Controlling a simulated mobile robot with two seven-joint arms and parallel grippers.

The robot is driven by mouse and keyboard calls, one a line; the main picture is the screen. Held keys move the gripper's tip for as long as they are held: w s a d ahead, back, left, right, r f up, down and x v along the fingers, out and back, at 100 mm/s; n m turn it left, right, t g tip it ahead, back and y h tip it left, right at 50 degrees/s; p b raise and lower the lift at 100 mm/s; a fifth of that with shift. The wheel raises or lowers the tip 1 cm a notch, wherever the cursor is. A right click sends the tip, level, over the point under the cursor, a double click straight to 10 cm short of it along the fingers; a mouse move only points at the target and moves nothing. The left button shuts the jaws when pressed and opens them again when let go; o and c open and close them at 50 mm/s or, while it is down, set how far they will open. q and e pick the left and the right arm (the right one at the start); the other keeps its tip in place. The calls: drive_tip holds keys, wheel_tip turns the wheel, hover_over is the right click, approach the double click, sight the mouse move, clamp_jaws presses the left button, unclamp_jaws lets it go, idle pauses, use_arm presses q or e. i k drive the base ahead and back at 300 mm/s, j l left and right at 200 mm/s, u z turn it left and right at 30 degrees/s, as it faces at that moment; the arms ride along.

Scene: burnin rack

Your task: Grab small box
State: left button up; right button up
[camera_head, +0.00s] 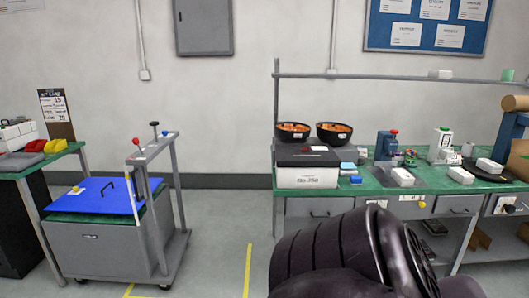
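Several small white boxes lie on the green-topped workbench at the right. One small box (402,177) is near the bench's front edge, another small box (461,175) is to its right, and a third (489,166) sits further right on a dark item. A further small pale box (440,74) is on the shelf above. I cannot tell which one the task means. Neither of my grippers shows; a dark, rounded part of my own arm fills the bottom centre and right and hides part of the bench's front.
The workbench (315,192) also bears a larger box marked with a label (307,180), two black bowls (293,132) of orange parts and several devices. A blue-topped cart (100,198) stands left, beside another green table (12,174). Floor between cart and bench is clear.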

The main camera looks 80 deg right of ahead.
sight(463, 177)
drive_tip(key=z, duration=3.95)
drive_tip(key=u, duration=0.25)
drive_tip(key=i+l+u, duration=0.2)
drive_tip(key=u, duration=0.25)
drive_tip(key=i+l+u, duration=0.25)
drive_tip(key=u, duration=0.2)
drive_tip(key=i+l+u, duration=0.25)
drive_tip(key=l, duration=0.3)
drive_tip(key=i+l+u, duration=0.1)
drive_tip(key=l, duration=0.2)
drive_tip(key=i+l, duration=0.15)
drive_tip(key=l, duration=0.25)
drive_tip(key=i+l+u, duration=0.1)
drive_tip(key=l, duration=0.3)
drive_tip(key=i+l, duration=0.2)
drive_tip(key=l, duration=0.25)
drive_tip(key=i+l+u, duration=0.15)
drive_tip(key=l, duration=0.25)
